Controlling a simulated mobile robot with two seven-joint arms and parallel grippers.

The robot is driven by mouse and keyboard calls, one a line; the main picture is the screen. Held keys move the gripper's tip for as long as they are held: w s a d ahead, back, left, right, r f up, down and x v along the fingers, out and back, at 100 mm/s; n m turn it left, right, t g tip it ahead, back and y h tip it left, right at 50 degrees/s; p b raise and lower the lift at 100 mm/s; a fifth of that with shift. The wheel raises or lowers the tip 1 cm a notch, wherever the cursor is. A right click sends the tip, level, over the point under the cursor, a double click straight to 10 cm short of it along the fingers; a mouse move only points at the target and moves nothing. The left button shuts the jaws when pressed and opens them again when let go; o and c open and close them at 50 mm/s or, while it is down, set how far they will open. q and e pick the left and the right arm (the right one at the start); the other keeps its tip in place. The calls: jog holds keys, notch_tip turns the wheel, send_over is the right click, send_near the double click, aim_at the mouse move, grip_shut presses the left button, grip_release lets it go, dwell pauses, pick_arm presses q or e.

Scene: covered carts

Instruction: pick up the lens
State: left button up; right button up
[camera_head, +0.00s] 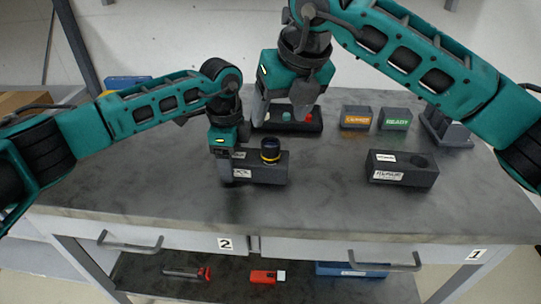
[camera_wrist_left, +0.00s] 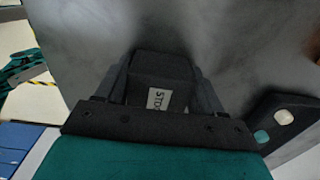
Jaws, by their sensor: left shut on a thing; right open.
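The lens (camera_head: 270,149), a short black cylinder with a yellow ring, stands upright in the right part of a dark grey block (camera_head: 264,173) on the table. My left gripper (camera_head: 227,172) is shut on the left end of this block, beside the lens and not touching it. In the left wrist view a dark block with a white label (camera_wrist_left: 158,98) sits between the fingers; the lens does not show there. My right gripper (camera_head: 287,107) is open and empty, behind the lens, in front of or over a black button box.
The black button box (camera_head: 314,126) has a green and a red button. A second dark block (camera_head: 402,178) with an empty round recess stands at the right. Orange (camera_head: 356,118) and green "READY" (camera_head: 395,119) signs stand behind it. The table front is clear.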

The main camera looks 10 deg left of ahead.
aim_at(273, 144)
jog(key=shift+n, duration=0.6)
jog(key=x, duration=0.6)
jog(key=shift+w, duration=0.15)
jog(key=shift+d+x, duration=0.15)
jog(key=shift+x, duration=0.75)
jog(key=shift+d+x, duration=0.15)
jog(key=shift+x, duration=0.8)
jog(key=shift+d+x, duration=0.2)
jog(key=shift+x, duration=0.7)
jog(key=shift+f, duration=0.1)
jog(key=shift+w, duration=0.1)
jog(key=c, duration=1.2)
jog(key=shift+o, duration=0.2)
notch_tip(273, 144, up, 10)
jog(key=shift+r, duration=0.1)
